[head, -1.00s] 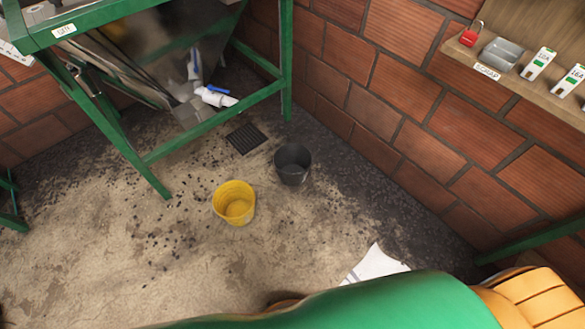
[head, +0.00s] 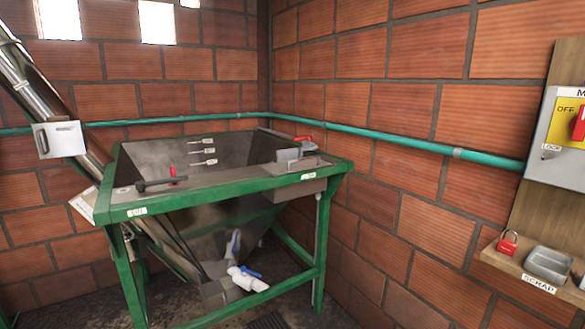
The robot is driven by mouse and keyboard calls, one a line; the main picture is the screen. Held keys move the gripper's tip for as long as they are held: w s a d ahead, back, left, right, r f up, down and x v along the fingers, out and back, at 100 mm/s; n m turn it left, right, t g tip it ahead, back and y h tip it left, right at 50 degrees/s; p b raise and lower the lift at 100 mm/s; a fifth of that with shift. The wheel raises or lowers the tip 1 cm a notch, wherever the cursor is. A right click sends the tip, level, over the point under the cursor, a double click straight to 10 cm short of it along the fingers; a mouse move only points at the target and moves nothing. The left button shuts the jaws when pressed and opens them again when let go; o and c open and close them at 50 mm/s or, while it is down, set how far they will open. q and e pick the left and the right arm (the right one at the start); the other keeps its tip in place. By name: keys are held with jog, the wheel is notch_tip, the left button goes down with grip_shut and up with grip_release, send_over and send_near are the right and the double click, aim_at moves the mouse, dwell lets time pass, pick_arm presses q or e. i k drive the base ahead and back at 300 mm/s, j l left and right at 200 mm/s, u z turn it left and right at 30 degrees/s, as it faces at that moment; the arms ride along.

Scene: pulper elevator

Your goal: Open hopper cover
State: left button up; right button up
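The hopper (head: 210,220) is a grey metal funnel in a green frame (head: 235,193), left of the middle in the head view. Its inner wall with several white level marks shows through the top. I cannot make out a separate cover lying across it. A dark bar-shaped handle (head: 160,183) and a small red part (head: 173,172) are at the front left rim. A pale plate with a dark handle (head: 59,139) is on the sloping tube. Neither of my grippers is in view.
A sloping metal tube (head: 35,80) rises at the left. A teal pipe (head: 400,140) runs along the brick wall. A white valve with a blue lever (head: 247,279) is under the hopper. At right are a shelf with a red padlock (head: 508,242), a grey tray (head: 548,265) and a switch box (head: 562,135).

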aim_at(280, 168)
jog(key=i+l+z, duration=0.15)
jog(key=i, duration=1.4)
